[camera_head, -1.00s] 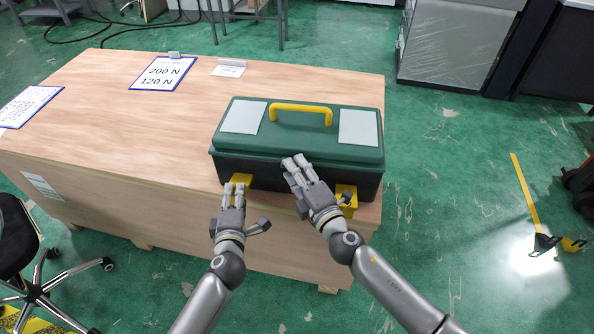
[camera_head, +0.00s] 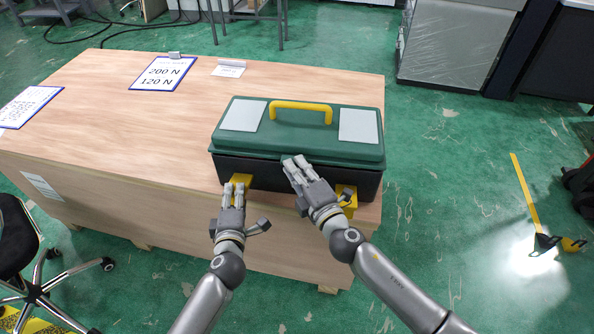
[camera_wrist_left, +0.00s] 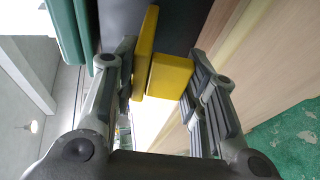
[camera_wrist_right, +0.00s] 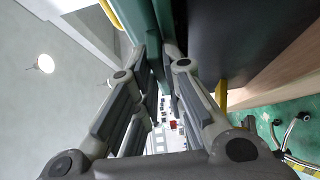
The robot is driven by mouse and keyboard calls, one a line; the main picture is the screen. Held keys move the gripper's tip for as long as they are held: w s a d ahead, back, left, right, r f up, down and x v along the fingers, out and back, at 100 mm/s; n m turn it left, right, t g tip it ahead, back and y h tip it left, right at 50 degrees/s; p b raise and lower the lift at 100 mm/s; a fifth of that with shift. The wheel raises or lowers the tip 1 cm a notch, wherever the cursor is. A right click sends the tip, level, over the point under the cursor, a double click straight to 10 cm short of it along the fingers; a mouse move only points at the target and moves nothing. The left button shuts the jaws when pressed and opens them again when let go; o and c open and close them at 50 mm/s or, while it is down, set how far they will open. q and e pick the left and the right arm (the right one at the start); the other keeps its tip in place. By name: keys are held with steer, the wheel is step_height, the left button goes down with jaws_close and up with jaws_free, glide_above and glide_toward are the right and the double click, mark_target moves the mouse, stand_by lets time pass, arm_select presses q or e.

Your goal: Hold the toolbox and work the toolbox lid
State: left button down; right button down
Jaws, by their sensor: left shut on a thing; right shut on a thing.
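The toolbox has a dark body (camera_head: 265,176), a green lid (camera_head: 292,133) and a yellow handle (camera_head: 302,107). It stands upright at the right end of the wooden crate table. My left gripper (camera_head: 235,188) is shut on the left yellow latch piece (camera_head: 241,179) on its front; this yellow piece (camera_wrist_left: 170,75) lies between the fingers in the left wrist view. My right gripper (camera_head: 294,165) is shut on the lid's front edge, left of the right yellow latch piece (camera_head: 346,193). In the right wrist view the green lid edge (camera_wrist_right: 143,25) runs between the fingers. The lid looks nearly closed.
The wooden crate table (camera_head: 130,110) is clear to the left except for paper signs (camera_head: 163,72). An office chair (camera_head: 20,245) stands at the lower left.

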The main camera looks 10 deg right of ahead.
steer(key=w+d+r, duration=0.1)
steer(key=w+r, duration=0.4)
steer(key=r, duration=0.5)
steer(key=w+d+r, duration=0.2)
steer(key=w+r, duration=0.4)
steer(key=r, duration=0.3)
steer(key=shift+w+r, duration=0.3)
steer(key=shift+r, duration=0.1)
steer(key=c, duration=2)
jaws_free()
steer(key=shift+s+a+f, duration=0.15)
steer(key=shift+s+f, duration=0.05)
steer(key=shift+f, duration=0.2)
steer(key=shift+c, duration=0.2)
steer(key=o, duration=0.5)
steer(key=shift+s, duration=0.1)
steer(key=shift+s+d+r, duration=1.05)
steer(key=shift+s+r, duration=0.25)
steer(key=shift+r, duration=0.3)
steer(key=shift+s+d+r, duration=1.05)
steer(key=shift+s+r, duration=0.2)
steer(key=shift+r, duration=0.35)
steer(key=shift+s+d+r, duration=1.05)
steer(key=shift+s+r, duration=0.25)
steer(key=shift+r, duration=0.3)
steer(key=v, duration=1.2)
